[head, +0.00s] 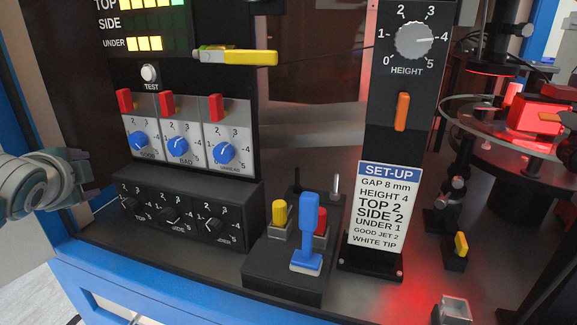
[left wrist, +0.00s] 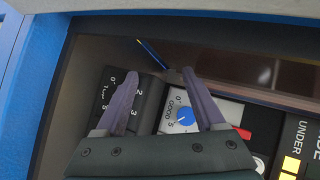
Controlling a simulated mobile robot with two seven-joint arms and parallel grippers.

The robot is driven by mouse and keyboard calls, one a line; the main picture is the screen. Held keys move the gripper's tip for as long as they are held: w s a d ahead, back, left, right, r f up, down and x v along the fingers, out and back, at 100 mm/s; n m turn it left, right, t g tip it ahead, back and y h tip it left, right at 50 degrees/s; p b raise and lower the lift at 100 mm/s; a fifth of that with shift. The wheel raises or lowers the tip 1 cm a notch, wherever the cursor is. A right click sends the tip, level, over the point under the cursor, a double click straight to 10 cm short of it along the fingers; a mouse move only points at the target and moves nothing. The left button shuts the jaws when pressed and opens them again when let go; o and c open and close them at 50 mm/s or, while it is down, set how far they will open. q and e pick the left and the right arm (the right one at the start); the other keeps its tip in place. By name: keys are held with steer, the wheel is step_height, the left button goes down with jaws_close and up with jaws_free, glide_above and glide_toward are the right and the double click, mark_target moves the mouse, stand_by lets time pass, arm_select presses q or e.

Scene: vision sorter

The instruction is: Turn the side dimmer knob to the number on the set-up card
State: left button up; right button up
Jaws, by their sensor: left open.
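The side dimmer knob (head: 171,217) is the middle of three small black knobs on a low black box (head: 250,205) in the head view. Its pointer is too small to read surely. The white set-up card (head: 375,205) with a blue heading reads SIDE 2. On the dark display (head: 150,22), the SIDE row shows no lit bars. My left arm comes in at the left edge of the head view; its fingers are not seen there. In the left wrist view my left gripper (left wrist: 160,74) is open and empty, above the dimmer box's TOP end and the GOOD dial.
Three blue dials (head: 180,146) with red switches stand just above the dimmer box. A yellow-handled lever (head: 240,57) sticks out above them. A base with a blue joystick (head: 308,230) stands to the right. A blue frame rail (head: 150,290) runs along the front.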

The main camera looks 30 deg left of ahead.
arm_select(q)
steer(key=w+d+n+g+h+p, duration=0.2)
steer(key=d+n+g+h, duration=0.1)
steer(key=d+n, duration=0.3)
steer(key=n+h, duration=0.3)
steer(key=h, duration=0.2)
glide_toward(165, 214)
steer(key=shift+g, duration=0.4)
steer(key=x, duration=0.3)
steer(key=b+x, duration=0.1)
steer(key=x, duration=0.5)
steer(key=shift+w+f, duration=0.2)
steer(key=shift+w, duration=0.25)
steer(key=shift+a, duration=0.1)
arm_select(e)
steer(key=shift+r, duration=0.85)
arm_select(q)
steer(key=shift+c, duration=0.3)
jaws_close()
